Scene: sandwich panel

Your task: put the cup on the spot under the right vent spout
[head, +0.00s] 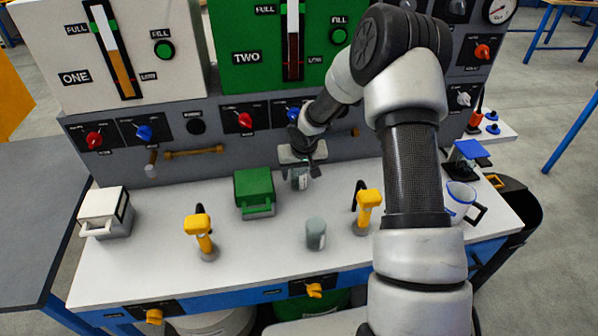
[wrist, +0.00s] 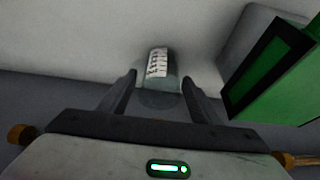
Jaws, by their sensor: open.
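A small grey-green cup (head: 300,181) with a pale printed label stands on the white counter near the back panel, below my gripper (head: 303,166). In the wrist view the cup (wrist: 158,68) lies between the two fingertips of my gripper (wrist: 159,80). The fingers are spread, with a gap on each side of it. A second grey-green cup (head: 316,233) stands nearer the front edge of the counter. A spout (head: 151,162) hangs from the panel on the left.
A green box (head: 255,192) stands just left of my gripper, a white box (head: 105,212) at the far left. Two yellow-headed taps (head: 199,228) (head: 367,205) rise from the counter (head: 150,262).

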